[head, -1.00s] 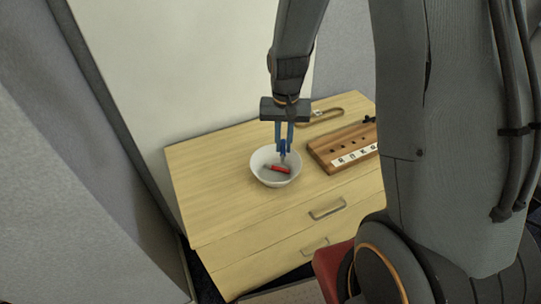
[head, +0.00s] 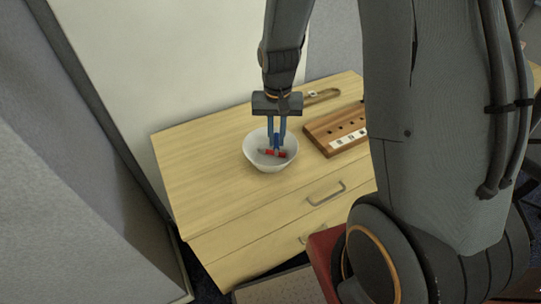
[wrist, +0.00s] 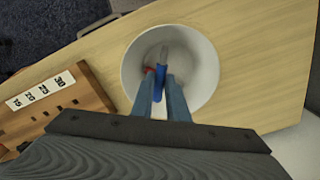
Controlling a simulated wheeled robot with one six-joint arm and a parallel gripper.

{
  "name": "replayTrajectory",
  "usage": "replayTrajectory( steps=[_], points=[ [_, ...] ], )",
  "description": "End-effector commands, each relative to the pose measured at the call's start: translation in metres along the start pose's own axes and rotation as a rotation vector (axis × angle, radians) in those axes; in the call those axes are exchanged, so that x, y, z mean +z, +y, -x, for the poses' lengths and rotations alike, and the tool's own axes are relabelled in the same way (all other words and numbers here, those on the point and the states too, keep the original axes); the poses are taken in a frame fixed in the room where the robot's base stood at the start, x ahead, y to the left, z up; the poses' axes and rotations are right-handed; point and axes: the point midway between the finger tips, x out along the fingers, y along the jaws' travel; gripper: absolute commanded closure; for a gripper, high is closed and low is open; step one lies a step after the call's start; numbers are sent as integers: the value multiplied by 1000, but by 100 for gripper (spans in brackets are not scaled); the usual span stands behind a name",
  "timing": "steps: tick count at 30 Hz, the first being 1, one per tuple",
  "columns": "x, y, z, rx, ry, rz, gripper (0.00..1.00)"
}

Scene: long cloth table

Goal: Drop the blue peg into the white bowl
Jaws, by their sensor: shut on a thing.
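The white bowl (head: 252,158) stands on the wooden cabinet top, and it also shows in the wrist view (wrist: 205,75). A red peg (head: 276,153) with a grey end lies inside it; in the wrist view only a bit of its red part (wrist: 148,71) shows. My gripper (wrist: 160,82) is shut on the blue peg (wrist: 160,78), its fingertips over the bowl's inside and low near its rim. A grey shaft (wrist: 164,53) seems to belong to the blue peg and points down into the bowl. I cannot tell whether the blue peg touches the red peg or bowl floor.
A wooden pegboard (head: 322,137) with holes and number labels stands right of the bowl. A tan looped item (head: 322,96) lies at the back edge. The cabinet top (head: 195,165) left of the bowl is clear. A pale wall panel rises behind.

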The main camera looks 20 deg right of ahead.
Motion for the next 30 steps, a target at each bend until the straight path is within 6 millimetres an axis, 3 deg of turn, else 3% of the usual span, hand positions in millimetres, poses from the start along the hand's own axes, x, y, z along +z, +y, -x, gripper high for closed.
replayTrajectory(
  steps=[4, 5, 8, 9, 20, 30],
  points=[
    [0, 0, 1, 0, 0, 0, 100],
    [0, 0, 1, 0, 0, 0, 83],
    [0, 0, 1, 0, 0, 0, 66],
    [0, 0, 1, 0, 0, 0, 64],
    [0, 0, 6, 0, 1, 0, 64],
    [-1, -1, 50, -2, 5, 0, 64]
  ],
)
